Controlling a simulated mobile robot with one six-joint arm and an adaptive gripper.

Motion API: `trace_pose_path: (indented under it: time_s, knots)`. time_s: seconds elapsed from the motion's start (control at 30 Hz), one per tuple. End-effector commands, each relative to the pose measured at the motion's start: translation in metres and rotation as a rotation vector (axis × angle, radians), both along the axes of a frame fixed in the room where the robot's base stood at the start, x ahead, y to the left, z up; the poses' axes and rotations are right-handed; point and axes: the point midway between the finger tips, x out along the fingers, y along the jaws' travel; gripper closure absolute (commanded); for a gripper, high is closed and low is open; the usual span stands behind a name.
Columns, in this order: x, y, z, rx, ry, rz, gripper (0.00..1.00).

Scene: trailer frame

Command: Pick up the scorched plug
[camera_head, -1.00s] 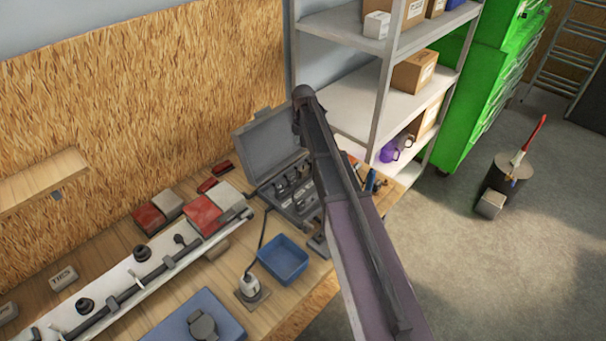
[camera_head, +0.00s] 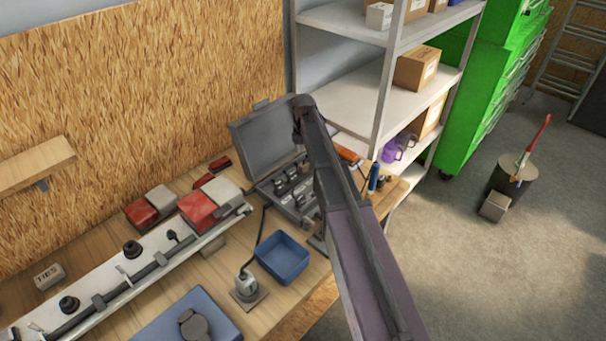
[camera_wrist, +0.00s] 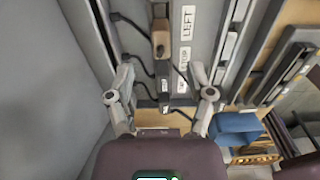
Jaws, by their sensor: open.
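In the head view my arm hides the gripper. A pale plug-like piece with a cable (camera_head: 245,284) stands on a small grey base on the bench.
An open grey case (camera_head: 265,140) holding several small parts stands at the back of the bench. A blue bin (camera_head: 282,258) is before it, also in the wrist view (camera_wrist: 237,128). A white rail (camera_head: 108,295) lies left.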

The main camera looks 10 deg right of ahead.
Motion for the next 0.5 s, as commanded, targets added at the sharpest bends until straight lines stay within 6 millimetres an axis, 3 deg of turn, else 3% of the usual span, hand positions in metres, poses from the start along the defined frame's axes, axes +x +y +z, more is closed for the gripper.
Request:
trace_pose_path:
  time_s: [0.2, 0.5]
  knots:
    - [0.0000, -0.0003, -0.0158, 0.000, 0.000, 0.000, 0.31]
    - [-0.0001, -0.0006, -0.0169, 0.000, 0.000, -0.001, 0.31]
